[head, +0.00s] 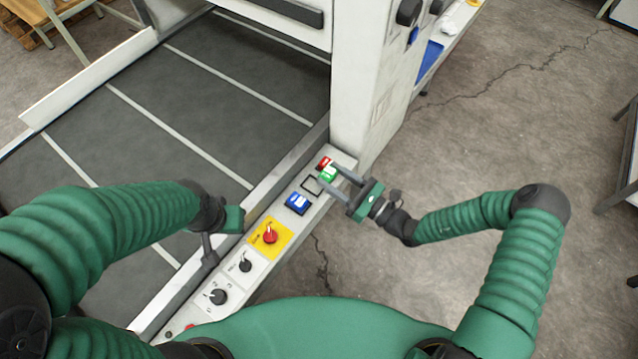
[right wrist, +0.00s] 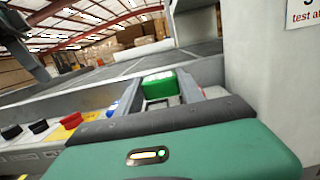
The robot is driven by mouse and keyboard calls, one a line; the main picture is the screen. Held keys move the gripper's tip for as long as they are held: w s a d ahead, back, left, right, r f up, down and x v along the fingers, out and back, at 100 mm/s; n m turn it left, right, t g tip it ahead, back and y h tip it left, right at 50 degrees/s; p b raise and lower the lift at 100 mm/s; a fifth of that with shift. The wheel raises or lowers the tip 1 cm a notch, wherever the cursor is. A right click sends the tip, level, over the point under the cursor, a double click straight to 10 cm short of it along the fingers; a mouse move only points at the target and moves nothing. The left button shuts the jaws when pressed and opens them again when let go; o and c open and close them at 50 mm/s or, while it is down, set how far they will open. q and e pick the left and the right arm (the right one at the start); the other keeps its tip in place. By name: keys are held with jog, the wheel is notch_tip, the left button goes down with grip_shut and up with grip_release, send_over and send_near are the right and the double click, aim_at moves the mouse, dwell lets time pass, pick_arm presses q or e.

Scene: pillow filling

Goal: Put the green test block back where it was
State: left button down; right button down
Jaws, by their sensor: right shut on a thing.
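The green test block (head: 328,174) is between the fingertips of my right gripper (head: 327,173), which is shut on it. The block is over the control panel, beside an empty black-outlined square (head: 311,185) and close to the red block (head: 324,162). A blue block (head: 298,203) sits on the other side of that square. The right wrist view shows the green block (right wrist: 160,86) between the fingers; I cannot tell whether its underside touches the panel. My left gripper (head: 207,246) hangs by the panel's inner edge, its fingers not clearly seen.
Along the panel (head: 262,262) are a red knob on a yellow plate (head: 270,235) and black knobs (head: 218,296). A white machine column (head: 362,85) rises just behind the panel end. A dark conveyor belt (head: 150,120) lies left. The floor to the right is open.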

aim_at(319, 189)
jog(key=a, duration=0.3)
jog(key=shift+w+a+f, duration=0.15)
jog(key=shift+a+f, duration=0.05)
jog(key=shift+a, duration=0.15)
jog(key=f, duration=0.2)
jog(key=f+b, duration=0.1)
jog(key=shift+a+f, duration=0.25)
jog(key=shift+a, duration=0.05)
jog(key=shift+d, duration=0.15)
jog(key=c, duration=1)
grip_release()
jog(key=shift+d, duration=0.1)
